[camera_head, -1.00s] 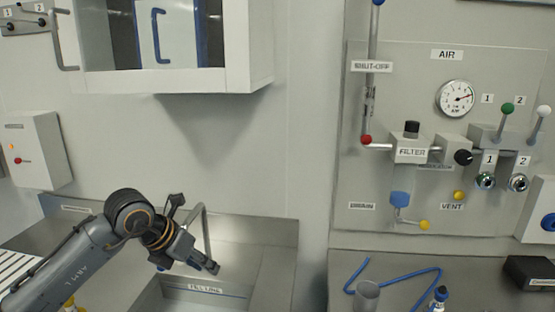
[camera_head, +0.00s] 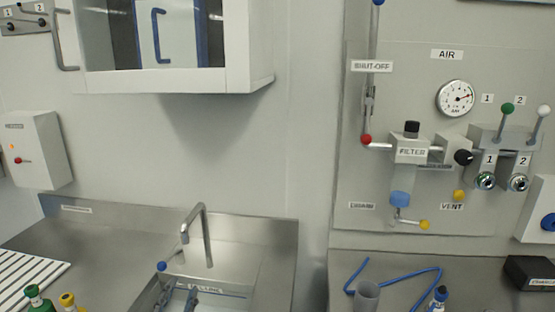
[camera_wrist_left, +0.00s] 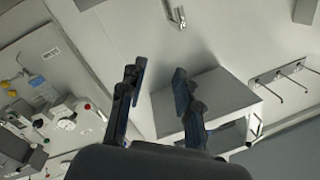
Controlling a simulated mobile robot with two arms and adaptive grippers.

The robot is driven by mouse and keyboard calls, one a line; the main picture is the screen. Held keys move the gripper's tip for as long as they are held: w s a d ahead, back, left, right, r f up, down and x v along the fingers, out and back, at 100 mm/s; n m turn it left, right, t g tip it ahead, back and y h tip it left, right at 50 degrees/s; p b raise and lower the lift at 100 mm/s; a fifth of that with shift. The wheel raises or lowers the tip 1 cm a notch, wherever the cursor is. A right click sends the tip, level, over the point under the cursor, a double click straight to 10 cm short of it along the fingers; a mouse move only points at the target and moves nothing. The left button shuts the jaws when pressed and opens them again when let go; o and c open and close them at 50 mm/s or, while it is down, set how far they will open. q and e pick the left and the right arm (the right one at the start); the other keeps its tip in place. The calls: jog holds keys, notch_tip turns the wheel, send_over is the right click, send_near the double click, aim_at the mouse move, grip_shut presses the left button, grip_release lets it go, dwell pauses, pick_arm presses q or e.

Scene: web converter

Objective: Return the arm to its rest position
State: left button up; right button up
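My left gripper (camera_head: 179,294) shows only as dark fingertips at the bottom edge of the head view, in front of the sink. In the left wrist view its two fingers (camera_wrist_left: 159,78) stand apart with nothing between them, so it is open and empty. The rest of the left arm is out of the head view. My right gripper is in neither current view.
The sink tap (camera_head: 205,235) with a blue-tipped lever stands behind the fingertips. A white cabinet (camera_head: 170,80) hangs above. Green-capped (camera_head: 36,296) and yellow-capped (camera_head: 68,300) bottles stand at lower left. The air panel (camera_head: 440,210) is at right.

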pick_arm(q)
jog(key=s+a+f+n+g+y, duration=0.1)
jog(key=s+a+f+n+g, duration=0.25)
jog(key=s+f+g, duration=0.7)
jog(key=s+d+f+n+g+h, duration=0.2)
jog(key=s+f+g, duration=0.2)
jog(key=s+f, duration=1)
notch_tip(320, 180, down, 28)
jog(key=s+g+b, duration=0.2)
jog(key=b, duration=0.3)
jog(key=s+a+f+b, duration=0.1)
jog(key=s+f+b, duration=0.1)
jog(key=s+f, duration=0.7)
jog(key=s+a+f+b, duration=0.1)
jog(key=s+f+b, duration=0.2)
jog(key=s+f, duration=0.6)
notch_tip(320, 180, down, 5)
jog(key=shift+a+m+g+y, duration=0.3)
jog(key=shift+a+m+g, duration=0.05)
jog(key=shift+a+g, duration=0.1)
